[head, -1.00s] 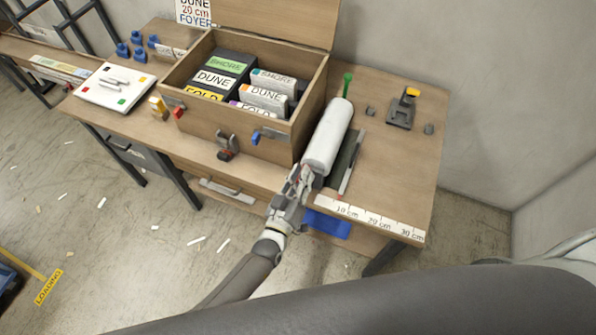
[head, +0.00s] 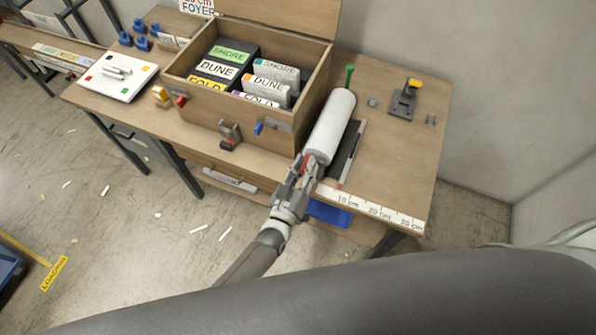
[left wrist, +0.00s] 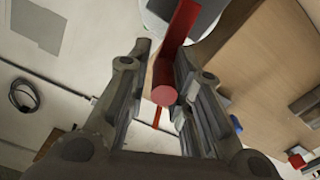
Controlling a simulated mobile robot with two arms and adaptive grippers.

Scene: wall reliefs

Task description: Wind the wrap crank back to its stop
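The wrap crank (head: 306,160) is red and sits at the near end of a white roll (head: 330,127) on the workbench. In the left wrist view its red arm runs up to the roll's pale round end, and its round red handle (left wrist: 164,95) points toward the camera. The fingers partly hide the crank in the head view. My right gripper is not in view.
An open wooden box (head: 270,133) with labelled cartons stands left of the roll. A dark strip (head: 345,150) lies along the roll's right side. A ruler strip (head: 372,208) marks the bench's front edge. The bench right of the roll is mostly clear.

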